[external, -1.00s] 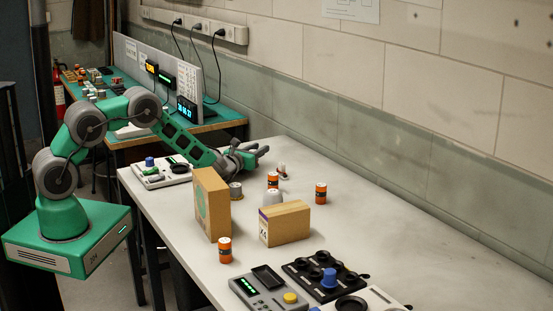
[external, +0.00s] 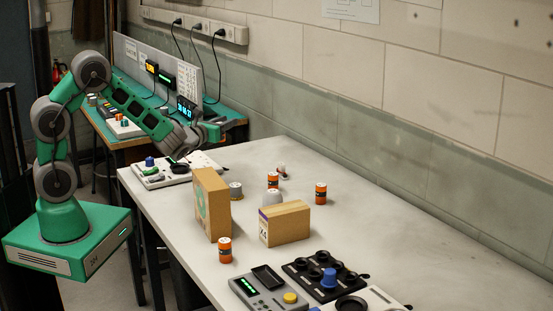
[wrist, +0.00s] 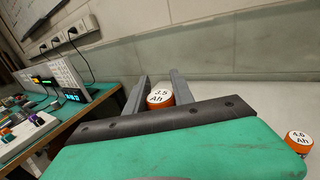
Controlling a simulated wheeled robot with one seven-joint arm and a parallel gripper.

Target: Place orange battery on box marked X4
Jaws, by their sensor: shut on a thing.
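My gripper (external: 212,131) is raised above the far left part of the white table. In the wrist view my gripper's fingers (wrist: 158,90) are shut on an orange battery (wrist: 160,97) with a white top reading 3.5 Ah; I cannot make this battery out in the external view. The box marked X4 (external: 288,223), a low brown carton with a label on its left end, stands mid-table, well away from my gripper.
A taller brown box with a green mark (external: 212,205) stands left of the carton. Grey cylinders (external: 236,191) sit near it. A white control panel (external: 160,171) lies below my arm. Devices (external: 270,291) fill the front. The right side along the wall is clear.

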